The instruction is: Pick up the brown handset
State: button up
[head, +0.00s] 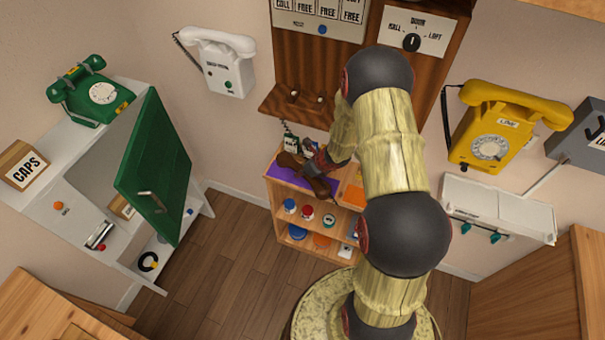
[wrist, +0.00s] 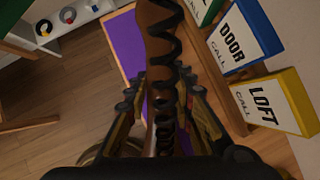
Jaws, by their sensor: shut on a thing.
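The brown handset (head: 291,161) is at the top of the small wooden shelf unit, over a purple mat (head: 279,175). In the wrist view the handset (wrist: 150,28) runs up from between the fingers, with a dark coiled cord along it. My gripper (head: 319,162) is shut on the handset; its fingers (wrist: 160,85) lie on both sides of it. My arm and gripper hide part of the handset in the head view. I cannot tell whether the handset touches the mat.
Labelled call boxes, DOOR (wrist: 243,42) and LOFT (wrist: 272,101), stand beside the handset. The wooden wall panel (head: 300,70) rises behind. A green phone (head: 92,91) and open green door (head: 154,170) are left, a white phone (head: 221,62) is on the wall, and a yellow phone (head: 500,125) is right.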

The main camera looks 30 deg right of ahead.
grip_shut()
jog(key=shift+r, duration=0.15)
